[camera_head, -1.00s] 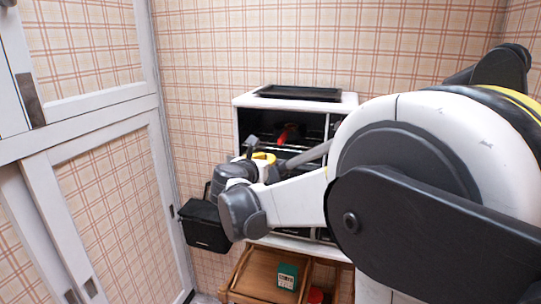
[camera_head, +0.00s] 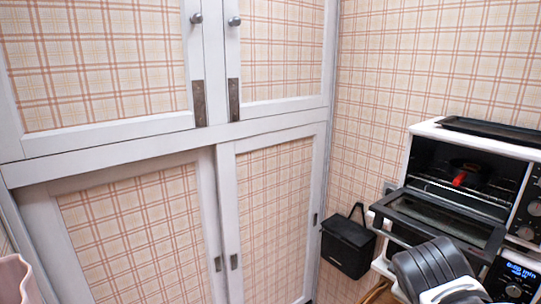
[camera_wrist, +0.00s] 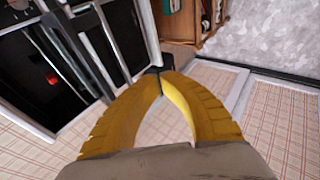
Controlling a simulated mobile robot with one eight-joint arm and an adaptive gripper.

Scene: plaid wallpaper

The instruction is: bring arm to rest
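My gripper (camera_wrist: 159,72) shows in the wrist view as two curved yellow fingers. Their tips meet at the top, with an empty gap between the finger bodies lower down. It holds nothing that I can see. The toaster oven (camera_wrist: 75,60) lies beside and beyond the fingers on the left of that view. In the head view, part of my arm (camera_head: 432,272) shows at the lower right, in front of the oven. The gripper itself is out of that view.
The oven door (camera_head: 440,215) is folded down, with something red (camera_head: 459,179) inside. A black tray (camera_head: 490,130) lies on top. A black box (camera_head: 347,243) is left of the oven. White-framed cupboard doors (camera_head: 220,130) fill the left. A wooden shelf (camera_wrist: 185,22) shows in the wrist view.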

